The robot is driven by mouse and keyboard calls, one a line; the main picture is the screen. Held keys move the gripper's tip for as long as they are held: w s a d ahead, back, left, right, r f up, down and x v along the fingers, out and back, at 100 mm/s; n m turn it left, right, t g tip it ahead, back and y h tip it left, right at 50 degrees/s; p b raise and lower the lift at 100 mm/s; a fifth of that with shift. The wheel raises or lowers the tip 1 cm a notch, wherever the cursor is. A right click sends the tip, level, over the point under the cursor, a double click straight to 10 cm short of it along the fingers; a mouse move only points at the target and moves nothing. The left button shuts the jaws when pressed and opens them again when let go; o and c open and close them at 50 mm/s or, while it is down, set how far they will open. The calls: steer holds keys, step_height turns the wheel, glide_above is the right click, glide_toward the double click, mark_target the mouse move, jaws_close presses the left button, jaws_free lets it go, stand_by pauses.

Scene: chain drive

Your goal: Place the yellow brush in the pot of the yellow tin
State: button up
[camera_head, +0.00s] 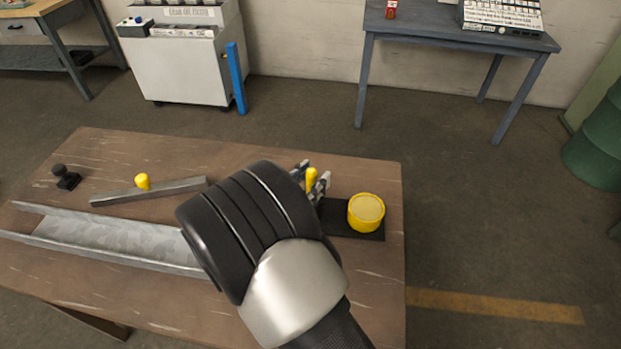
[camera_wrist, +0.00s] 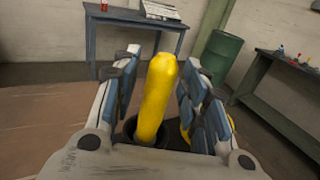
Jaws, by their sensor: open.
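The yellow brush (camera_wrist: 155,100) stands nearly upright, with a slight tilt, between the fingers of my gripper (camera_wrist: 160,70) in the wrist view. Its lower end is inside or just behind a dark round rim (camera_wrist: 131,130), seemingly a pot; how deep it sits is hidden. The fingers are spread on both sides of the brush, with gaps visible. In the head view my gripper (camera_head: 313,178) is at the left of the yellow tin (camera_head: 366,212), with the brush top (camera_head: 311,180) showing between the fingers. The tin stands on a black base (camera_head: 345,229); its pot is mostly hidden by my arm.
On the brown table (camera_head: 150,150) lie a grey bar (camera_head: 110,197) with a yellow knob (camera_head: 143,181), a metal channel (camera_head: 110,240) and a small black-handled object (camera_head: 66,177). The table's right edge is close beyond the tin. A blue-grey table (camera_head: 450,38) stands behind.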

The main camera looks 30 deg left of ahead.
steer(key=shift+s+r, duration=0.1)
steer(key=shift+r, duration=0.1)
steer(key=s+a+p, duration=0.2)
steer(key=s, duration=1)
steer(key=w+d+r+m+g+h, duration=0.25)
steer(key=d+m+g, duration=0.2)
steer(key=d, duration=0.45)
steer(key=w+d+r+m+g+h, duration=0.2)
steer(key=d+r+m+g, duration=0.15)
steer(key=d+m, duration=0.4)
steer(key=w+d+r+m+g+h, duration=0.2)
steer(key=d+r+m+g, duration=0.15)
steer(key=d, duration=0.75)
steer(key=s+d+r+m+y, duration=0.3)
steer(key=s+d+m+y, duration=0.2)
steer(key=m, duration=0.4)
steer(key=s+d+r+m+g+y, duration=0.1)
steer(key=s+d+r+m+y, duration=0.2)
steer(key=s+d+m+y, duration=0.2)
steer(key=s+d+m, duration=0.2)
steer(key=s+m, duration=0.2)
steer(key=s, duration=0.1)
steer(key=shift+d, duration=0.35)
steer(key=shift+g, duration=0.25)
